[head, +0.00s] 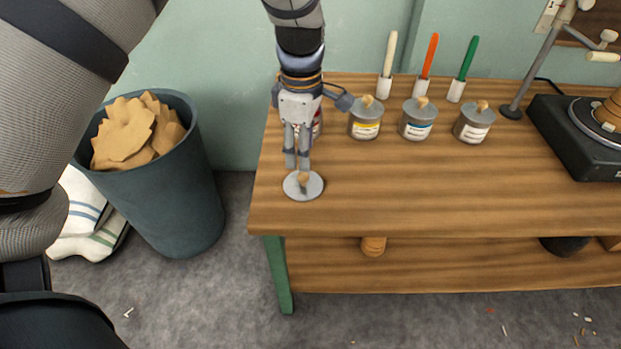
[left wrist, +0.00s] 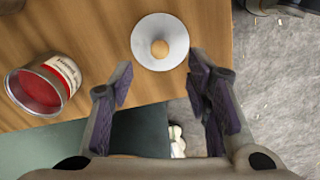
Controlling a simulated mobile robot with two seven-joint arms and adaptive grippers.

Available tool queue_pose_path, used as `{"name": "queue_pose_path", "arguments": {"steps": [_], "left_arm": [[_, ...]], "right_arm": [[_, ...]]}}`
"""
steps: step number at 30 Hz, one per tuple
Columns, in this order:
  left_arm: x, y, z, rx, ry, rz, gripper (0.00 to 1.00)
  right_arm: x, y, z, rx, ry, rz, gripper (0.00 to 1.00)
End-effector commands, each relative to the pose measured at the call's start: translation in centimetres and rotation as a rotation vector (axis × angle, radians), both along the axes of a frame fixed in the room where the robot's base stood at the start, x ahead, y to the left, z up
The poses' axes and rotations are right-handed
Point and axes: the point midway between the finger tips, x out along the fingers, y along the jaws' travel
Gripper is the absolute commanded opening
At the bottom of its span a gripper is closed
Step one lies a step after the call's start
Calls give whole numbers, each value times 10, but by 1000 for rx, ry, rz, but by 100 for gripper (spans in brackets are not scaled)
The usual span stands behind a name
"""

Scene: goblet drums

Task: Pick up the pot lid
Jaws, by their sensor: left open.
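The pot lid (head: 296,190) is a round grey disc with a tan wooden knob, lying flat on the wooden table (head: 430,190) near its left front corner. My left gripper (head: 297,163) is open and points down just above and behind the lid in the head view. In the left wrist view the lid (left wrist: 152,52) lies ahead of the open fingers (left wrist: 163,88), with nothing between them. An open pot of red paint (left wrist: 45,88) stands beside the lid; in the head view my gripper mostly hides it. My right gripper is not in view.
A turntable (head: 585,135) stands at right. A bin (head: 165,190) of brown scraps stands left of the table. The table's middle is clear.

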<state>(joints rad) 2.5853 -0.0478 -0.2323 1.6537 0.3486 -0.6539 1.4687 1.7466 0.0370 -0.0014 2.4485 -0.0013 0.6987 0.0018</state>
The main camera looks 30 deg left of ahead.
Motion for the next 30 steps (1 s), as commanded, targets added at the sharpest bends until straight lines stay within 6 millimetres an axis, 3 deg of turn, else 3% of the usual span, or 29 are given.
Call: {"name": "queue_pose_path", "arguments": {"steps": [1, 5, 12, 20, 26, 30], "left_arm": [[-1, 0, -12, 0, 5, -1, 44], [0, 0, -27, -1, 2, -2, 44], [0, -1, -70, -1, 2, -1, 44], [0, -1, -75, 1, -2, -2, 44], [0, -1, -75, 1, -2, -2, 1], [0, -1, -75, 1, -2, -2, 0]], "right_arm": [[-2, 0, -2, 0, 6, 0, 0], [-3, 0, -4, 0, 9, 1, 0], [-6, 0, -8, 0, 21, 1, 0], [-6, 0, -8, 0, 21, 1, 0], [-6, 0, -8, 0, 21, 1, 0], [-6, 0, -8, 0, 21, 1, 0]]}}
